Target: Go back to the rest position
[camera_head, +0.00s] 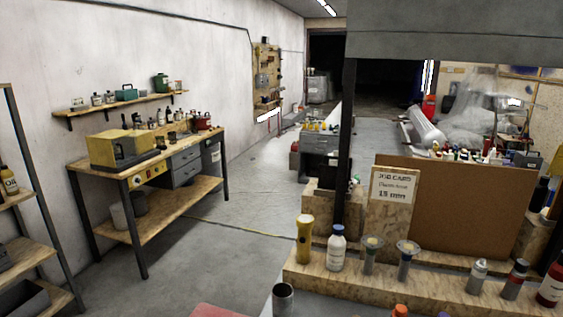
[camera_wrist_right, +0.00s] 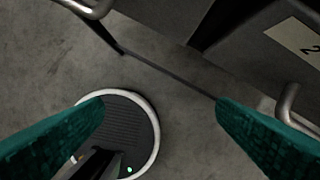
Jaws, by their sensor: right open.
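My right gripper (camera_wrist_right: 160,106) shows in the right wrist view as two green fingers, one at the lower left and one at the lower right. They are wide apart with nothing between them. Bare grey floor (camera_wrist_right: 180,125) lies behind the gap. Neither gripper can be seen in the head view, and my left gripper is in no view.
A dark drawer unit with a "2" label (camera_wrist_right: 299,41) and metal handles (camera_wrist_right: 287,103) is close by the right finger. In the head view, a wooden ledge (camera_head: 420,287) with bottles is at front right, a workbench (camera_head: 150,170) at left. Open floor (camera_head: 220,250) lies between.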

